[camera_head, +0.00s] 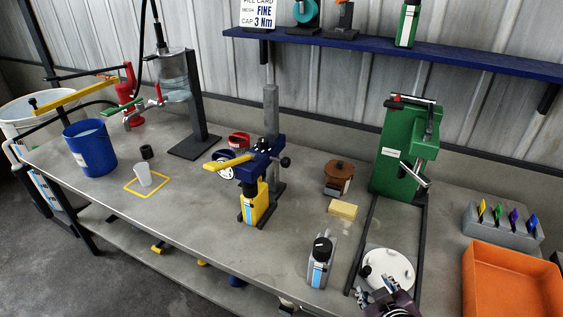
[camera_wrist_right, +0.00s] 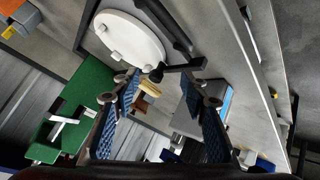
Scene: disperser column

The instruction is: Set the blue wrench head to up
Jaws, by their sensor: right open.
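The blue wrench head (camera_head: 258,163) sits on a grey upright post near the middle of the bench in the head view. Its yellow handle (camera_head: 228,162) points left. A yellow bottle (camera_head: 262,205) stands directly beneath the head. Whether the head touches the bottle is hard to tell. My right gripper (camera_head: 376,289) is at the bottom right of the head view, well to the right and in front of the wrench head, by a white disc. The right wrist view shows its two fingers (camera_wrist_right: 165,92) spread, with nothing held. My left gripper is not in view.
The white round disc (camera_head: 392,266) and a grey bottle with black cap (camera_head: 320,262) lie close to my right gripper. A green press (camera_head: 392,150) stands behind. An orange tray (camera_head: 510,285) is at right. A yellow sponge (camera_head: 343,209) lies between press and wrench stand.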

